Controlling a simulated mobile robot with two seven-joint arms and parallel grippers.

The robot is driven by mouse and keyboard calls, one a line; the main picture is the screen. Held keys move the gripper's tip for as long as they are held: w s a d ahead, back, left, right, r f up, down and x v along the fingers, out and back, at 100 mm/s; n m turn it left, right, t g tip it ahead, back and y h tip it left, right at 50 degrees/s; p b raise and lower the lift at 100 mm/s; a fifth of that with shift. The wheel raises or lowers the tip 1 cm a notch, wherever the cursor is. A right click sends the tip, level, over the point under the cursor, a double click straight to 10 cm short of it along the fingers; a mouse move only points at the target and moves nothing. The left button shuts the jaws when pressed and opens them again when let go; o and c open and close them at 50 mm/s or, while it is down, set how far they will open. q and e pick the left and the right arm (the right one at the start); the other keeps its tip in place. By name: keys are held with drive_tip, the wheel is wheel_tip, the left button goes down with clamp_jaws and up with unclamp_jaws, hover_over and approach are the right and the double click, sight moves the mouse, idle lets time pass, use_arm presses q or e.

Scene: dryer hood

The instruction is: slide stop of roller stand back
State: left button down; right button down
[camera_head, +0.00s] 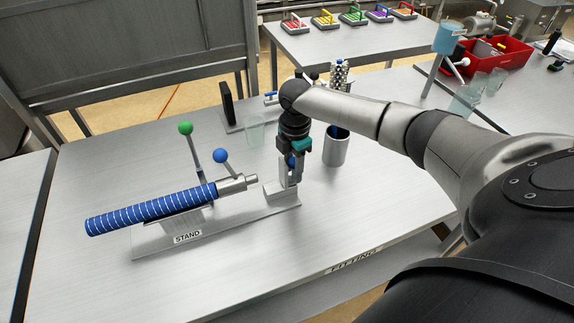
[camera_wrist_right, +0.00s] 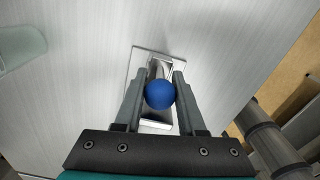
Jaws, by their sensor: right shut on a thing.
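The roller stand (camera_head: 165,238), labelled STAND, lies on the steel table. A blue roller with white stripes (camera_head: 150,208) rests on it, its metal shaft end (camera_head: 238,183) pointing right. The stop (camera_head: 282,193) is a metal block at the stand's right end, apart from the shaft end. My right gripper (camera_head: 291,168) points down over the stop, shut on its blue ball knob (camera_wrist_right: 160,95). In the wrist view the knob sits between the two fingers, with the stop's metal frame (camera_wrist_right: 154,125) below. My left gripper is not in view.
A green-knobbed lever (camera_head: 186,128) and a blue-knobbed lever (camera_head: 220,156) rise behind the roller. A clear glass (camera_head: 254,130) and a metal cup (camera_head: 337,150) stand behind my gripper. A red crate (camera_head: 500,54) is at the back right. The table's front right is clear.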

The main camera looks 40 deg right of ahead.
drive_tip(key=shift+d, duration=0.25)
drive_tip(key=c, duration=0.7)
unclamp_jaws()
drive_tip(key=shift+d, duration=0.1)
drive_tip(key=shift+o, duration=0.9)
wheel_tip(320, 180, up, 15)
drive_tip(key=shift+r+p, duration=0.15)
drive_tip(key=shift+p, duration=0.2)
